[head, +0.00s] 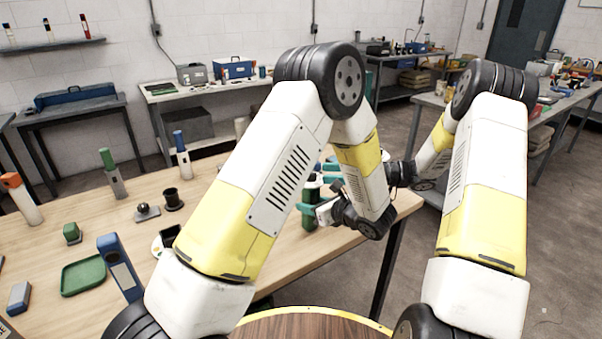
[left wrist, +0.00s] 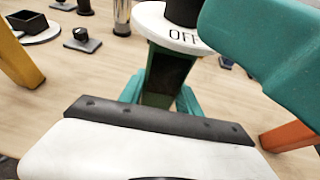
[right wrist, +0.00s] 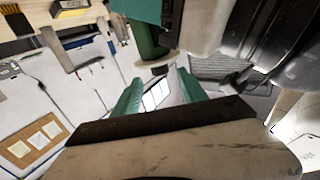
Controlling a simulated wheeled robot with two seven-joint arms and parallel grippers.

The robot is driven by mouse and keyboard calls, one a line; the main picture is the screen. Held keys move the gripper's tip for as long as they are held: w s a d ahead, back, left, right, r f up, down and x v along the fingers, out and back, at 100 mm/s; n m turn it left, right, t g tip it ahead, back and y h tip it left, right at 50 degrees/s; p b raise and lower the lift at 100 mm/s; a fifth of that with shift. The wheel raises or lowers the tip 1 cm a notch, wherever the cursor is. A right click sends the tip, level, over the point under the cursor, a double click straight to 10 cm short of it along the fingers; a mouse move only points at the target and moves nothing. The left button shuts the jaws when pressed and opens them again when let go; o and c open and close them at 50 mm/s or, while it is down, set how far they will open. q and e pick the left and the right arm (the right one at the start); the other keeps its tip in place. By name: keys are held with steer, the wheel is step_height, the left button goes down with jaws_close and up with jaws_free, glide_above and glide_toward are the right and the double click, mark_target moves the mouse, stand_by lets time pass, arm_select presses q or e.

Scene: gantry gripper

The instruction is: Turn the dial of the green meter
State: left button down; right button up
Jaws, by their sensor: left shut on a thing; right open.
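The green meter (head: 309,213) stands near the right end of the wooden bench, partly hidden by my arms. In the left wrist view its green body (left wrist: 160,82) carries a white plate marked OFF (left wrist: 176,36) and a black dial (left wrist: 183,12). My left gripper (head: 316,206) is shut on the meter's body, one teal finger on each side. My right gripper (head: 329,168) is open by the meter's top; its large teal finger crosses the left wrist view. In the right wrist view the meter (right wrist: 147,42) shows just beyond the open fingers (right wrist: 160,95); contact with the dial cannot be told.
An orange-topped piece (head: 20,195) stands far left. The bench's right edge is close to the meter.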

mark_target(311, 175)
steer(key=a, duration=0.8)
steer(key=shift+a, duration=0.4)
